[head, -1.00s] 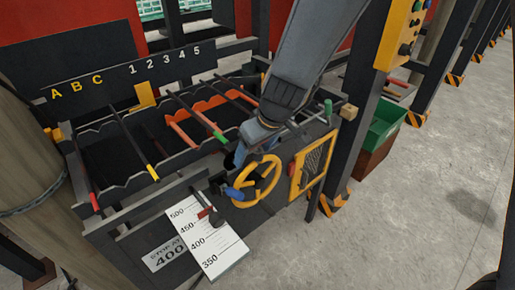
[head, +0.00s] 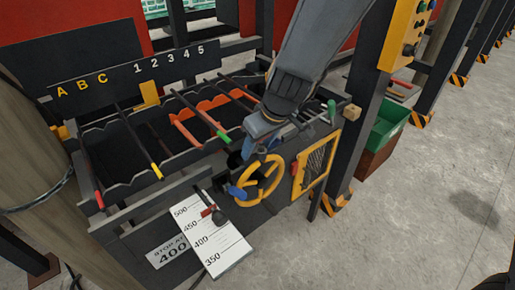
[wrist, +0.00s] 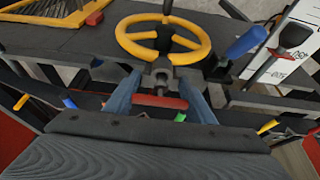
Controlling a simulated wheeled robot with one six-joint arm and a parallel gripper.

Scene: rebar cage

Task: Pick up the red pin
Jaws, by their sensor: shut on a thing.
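The red pin (wrist: 160,101) lies crosswise between my gripper's two blue fingers in the wrist view. My gripper (wrist: 160,98) is shut on it, one finger at each end. A grey metal bracket (wrist: 160,76) stands right behind the pin, below the yellow handwheel; I cannot tell whether the pin touches it. In the head view my gripper (head: 248,150) is just behind the yellow handwheel (head: 259,181), above the machine's front edge. The pin is hidden there by my gripper and arm.
Left of my gripper is a rack (head: 130,185) with notched rails and several bars with coloured ends. A blue-handled lever (head: 236,193) and a white scale board (head: 213,238) are at the front. A dark post (head: 360,130) stands close on the right.

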